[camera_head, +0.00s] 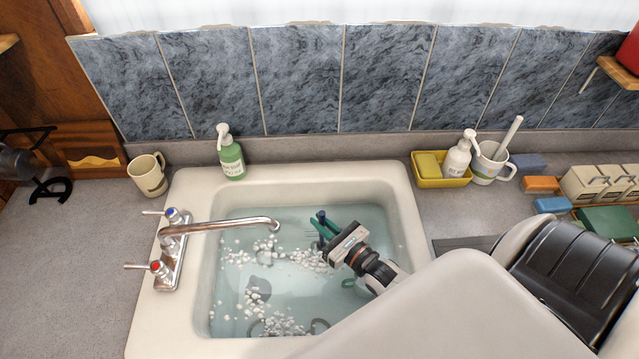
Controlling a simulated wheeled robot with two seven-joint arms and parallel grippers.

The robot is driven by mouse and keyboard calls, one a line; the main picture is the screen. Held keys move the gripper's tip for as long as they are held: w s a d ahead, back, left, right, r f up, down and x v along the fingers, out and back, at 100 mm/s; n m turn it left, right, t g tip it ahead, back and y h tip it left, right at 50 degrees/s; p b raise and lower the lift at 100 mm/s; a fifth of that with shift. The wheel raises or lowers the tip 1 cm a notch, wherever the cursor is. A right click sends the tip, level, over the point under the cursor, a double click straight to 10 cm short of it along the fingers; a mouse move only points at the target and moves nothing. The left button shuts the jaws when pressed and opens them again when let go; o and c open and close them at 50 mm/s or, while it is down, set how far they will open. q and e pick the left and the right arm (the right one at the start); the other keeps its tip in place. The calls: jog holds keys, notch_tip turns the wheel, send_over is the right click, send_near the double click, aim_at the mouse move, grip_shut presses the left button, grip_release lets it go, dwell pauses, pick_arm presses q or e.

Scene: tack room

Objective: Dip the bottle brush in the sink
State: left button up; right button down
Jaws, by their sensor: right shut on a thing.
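The white sink (410,225) holds bluish water with white foam clumps. My right gripper (323,228) reaches in from the lower right, low over the basin, with its fingertips at or in the water. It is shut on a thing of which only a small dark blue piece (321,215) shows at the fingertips. This seems to be the bottle brush; its bristles cannot be made out, and the gripper hides part of it. My left gripper is not in view.
The chrome faucet (235,226) reaches over the basin's left side. A cream mug (148,175) and green soap bottle (232,160) stand behind left. A yellow tray (441,183), white pump bottle (458,160) and another mug (488,163) stand behind right. Dim grey shapes lie underwater.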

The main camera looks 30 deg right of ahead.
jog(key=shift+w+a, duration=0.25)
jog(key=shift+a, duration=0.1)
dwell(0.3)
jog(key=shift+w+a, duration=0.35)
jog(key=shift+a, duration=0.35)
jog(key=shift+s+d, duration=0.15)
jog(key=shift+d, duration=0.2)
jog(key=shift+s+d, duration=0.15)
jog(key=shift+d, duration=0.05)
dwell(0.5)
